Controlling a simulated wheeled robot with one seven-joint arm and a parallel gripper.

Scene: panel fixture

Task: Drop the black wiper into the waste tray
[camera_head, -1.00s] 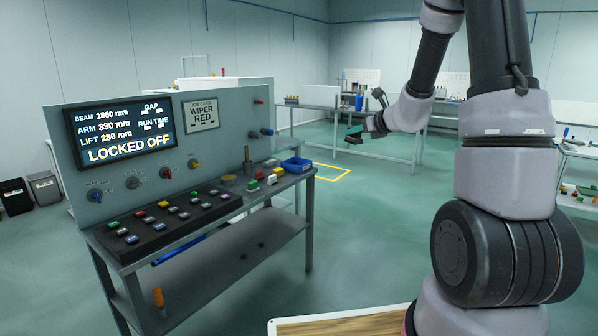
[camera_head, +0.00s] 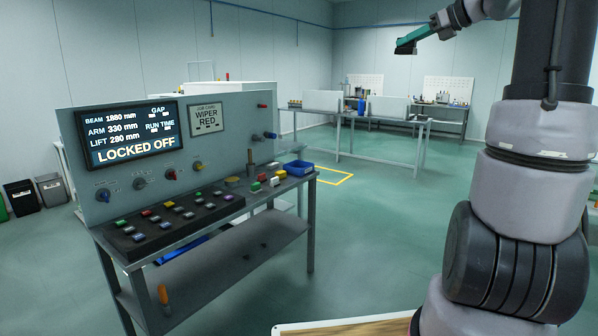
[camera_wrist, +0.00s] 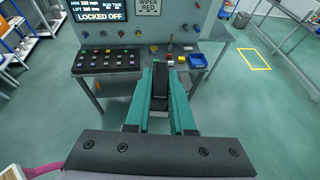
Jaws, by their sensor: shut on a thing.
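My gripper (camera_head: 407,45), with teal fingers, is raised high at the upper right in the head view, well above and apart from the panel bench. In the wrist view my gripper (camera_wrist: 160,70) is shut on a dark block, the black wiper (camera_wrist: 160,82), between its fingers. The wiper is small and hard to make out in the head view. A blue open tray (camera_head: 298,168), which looks like the waste tray, sits at the right end of the bench; it also shows in the wrist view (camera_wrist: 198,61).
The bench carries a button box (camera_head: 170,226) and several small coloured blocks (camera_head: 268,181) beside the tray. The upright panel (camera_head: 230,150) with a screen reading LOCKED OFF stands behind them. Open floor lies right of the bench.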

